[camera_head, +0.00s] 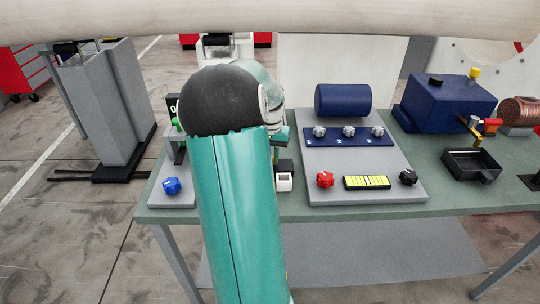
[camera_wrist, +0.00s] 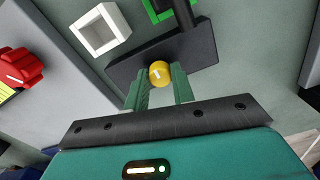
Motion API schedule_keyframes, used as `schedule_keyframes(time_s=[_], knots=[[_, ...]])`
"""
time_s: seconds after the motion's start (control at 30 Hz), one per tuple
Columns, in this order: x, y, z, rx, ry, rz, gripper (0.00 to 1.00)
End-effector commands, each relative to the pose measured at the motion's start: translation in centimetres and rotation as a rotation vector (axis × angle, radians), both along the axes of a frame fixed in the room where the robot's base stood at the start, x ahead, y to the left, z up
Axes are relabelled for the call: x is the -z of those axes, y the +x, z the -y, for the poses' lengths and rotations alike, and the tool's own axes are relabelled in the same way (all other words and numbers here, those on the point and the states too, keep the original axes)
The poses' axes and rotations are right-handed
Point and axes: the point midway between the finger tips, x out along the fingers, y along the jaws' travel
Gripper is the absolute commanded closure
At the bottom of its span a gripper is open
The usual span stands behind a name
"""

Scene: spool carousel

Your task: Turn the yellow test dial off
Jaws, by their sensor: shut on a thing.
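The yellow test dial (camera_wrist: 160,73) sits on a dark grey block (camera_wrist: 200,46) in the wrist view, with a small pale mark on its face. My gripper (camera_wrist: 162,84) has its two green fingers shut on the dial, one on each side. In the head view my teal arm and black joint hide the dial and the fingertips. I cannot tell the dial's exact setting.
A white square box (camera_wrist: 99,29) stands beside the dark block; it also shows in the head view (camera_head: 284,182). A red knob (camera_head: 325,180), a black knob (camera_head: 408,177) and a blue knob (camera_head: 171,186) sit on grey panels. A black tray (camera_head: 472,164) is at the right.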

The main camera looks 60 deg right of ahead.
Motion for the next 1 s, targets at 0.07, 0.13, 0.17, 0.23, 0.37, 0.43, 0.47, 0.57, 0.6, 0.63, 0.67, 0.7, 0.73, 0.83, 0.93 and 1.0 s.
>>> schedule_keyframes(time_s=[0.07, 0.13, 0.17, 0.23, 0.37, 0.43, 0.47, 0.57, 0.6, 0.63, 0.67, 0.7, 0.73, 0.83, 0.93, 1.0], knots=[[-0.1, 0.0, 0.0, -0.009, -0.001, 0.001, 0.98], [-0.1, 0.0, 0.0, -0.012, -0.002, 0.001, 0.98], [-0.1, 0.0, 0.0, -0.013, -0.002, 0.001, 0.98], [-0.1, 0.0, 0.0, -0.014, -0.002, 0.001, 0.98], [-0.1, 0.0, 0.0, -0.014, -0.002, 0.001, 0.98], [-0.1, 0.0, 0.0, -0.014, -0.002, 0.001, 0.98], [-0.1, 0.0, 0.0, -0.013, -0.002, 0.001, 0.73], [-0.1, 0.0, 0.0, -0.013, -0.002, 0.001, 0.54], [-0.1, 0.0, 0.0, -0.013, -0.001, 0.000, 0.53], [-0.1, 0.0, 0.0, -0.013, -0.001, 0.000, 0.53], [-0.1, 0.0, 0.0, -0.013, -0.001, 0.000, 0.53], [-0.1, 0.0, 0.0, -0.013, -0.001, 0.000, 0.53], [-0.1, 0.0, 0.0, -0.012, -0.001, 0.000, 0.53], [-0.1, 0.0, 0.0, -0.012, -0.001, 0.000, 0.53], [-0.5, 0.0, 0.0, -0.012, -0.002, 0.001, 0.53], [-1.2, 0.0, 0.0, -0.013, -0.002, 0.001, 0.53]])
